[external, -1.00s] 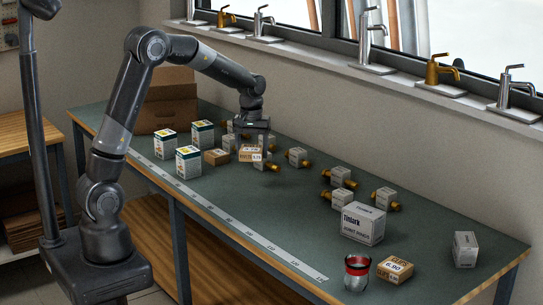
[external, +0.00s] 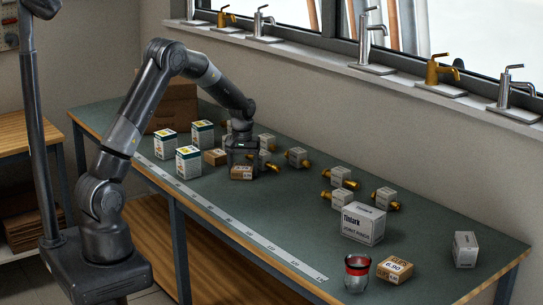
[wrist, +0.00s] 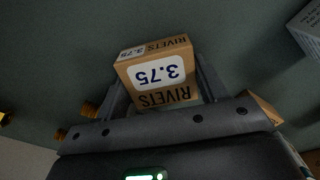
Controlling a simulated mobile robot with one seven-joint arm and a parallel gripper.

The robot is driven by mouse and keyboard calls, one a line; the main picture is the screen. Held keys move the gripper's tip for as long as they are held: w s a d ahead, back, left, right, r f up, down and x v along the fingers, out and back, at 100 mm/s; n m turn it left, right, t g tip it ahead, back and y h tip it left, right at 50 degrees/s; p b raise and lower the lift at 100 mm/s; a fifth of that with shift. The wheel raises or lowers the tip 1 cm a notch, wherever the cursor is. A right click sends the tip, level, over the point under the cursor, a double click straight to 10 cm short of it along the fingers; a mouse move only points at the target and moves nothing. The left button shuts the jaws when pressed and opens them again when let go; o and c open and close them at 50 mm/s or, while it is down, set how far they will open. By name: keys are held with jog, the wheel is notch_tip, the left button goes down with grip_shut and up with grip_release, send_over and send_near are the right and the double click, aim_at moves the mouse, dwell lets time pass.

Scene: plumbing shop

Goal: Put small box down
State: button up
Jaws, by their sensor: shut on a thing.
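The small box (wrist: 158,73) is a brown cardboard box marked RIVETS 3.75. It sits between the two fingers of my gripper (wrist: 160,88) in the wrist view, and the gripper is shut on it. In the external view the small box (external: 241,173) shows under my gripper (external: 243,166), low over the green bench top (external: 290,215) near its left part. I cannot tell whether its underside touches the bench.
A similar brown box (external: 216,157) and several white-green boxes (external: 189,160) stand close on the left. White boxes with brass fittings (external: 298,157) stand behind and right. The bench's front middle is clear.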

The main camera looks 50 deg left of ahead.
jog(key=o, duration=1)
jog(key=shift+o, duration=0.2)
